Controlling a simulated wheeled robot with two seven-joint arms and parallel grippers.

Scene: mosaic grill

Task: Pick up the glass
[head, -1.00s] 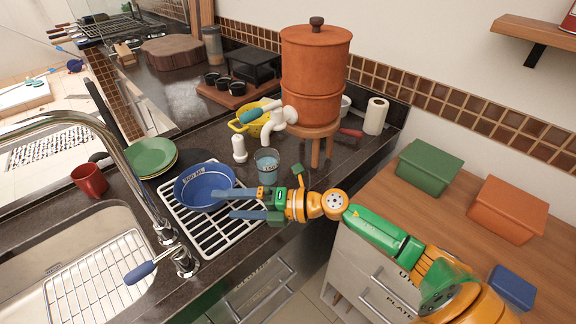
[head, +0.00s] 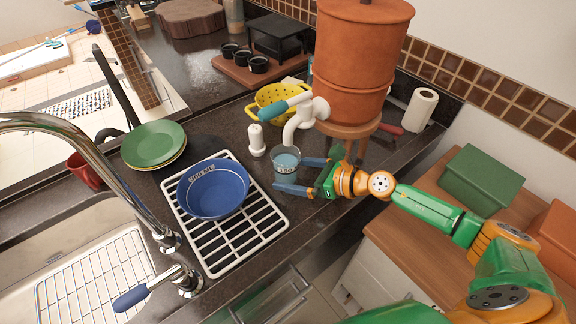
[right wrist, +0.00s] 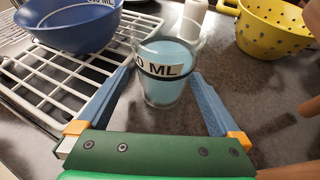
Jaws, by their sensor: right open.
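The glass (head: 286,165) is a clear cup with blue contents and a dark band with a white label. It stands upright on the dark counter, just below the white tap of the clay water filter. My right gripper (head: 302,175) is open, with its blue fingers reaching toward the glass from the right. In the right wrist view the glass (right wrist: 166,72) stands between and a little beyond the two spread fingers (right wrist: 165,100). I see no clear contact between fingers and glass. My left gripper is not in view.
A blue bowl (head: 213,189) sits on a white rack (head: 243,237) left of the glass. A white shaker (head: 256,139) and a yellow colander (head: 268,104) stand behind it. The clay filter (head: 360,60) on its wooden stand rises behind right. Green plates (head: 153,145) lie farther left.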

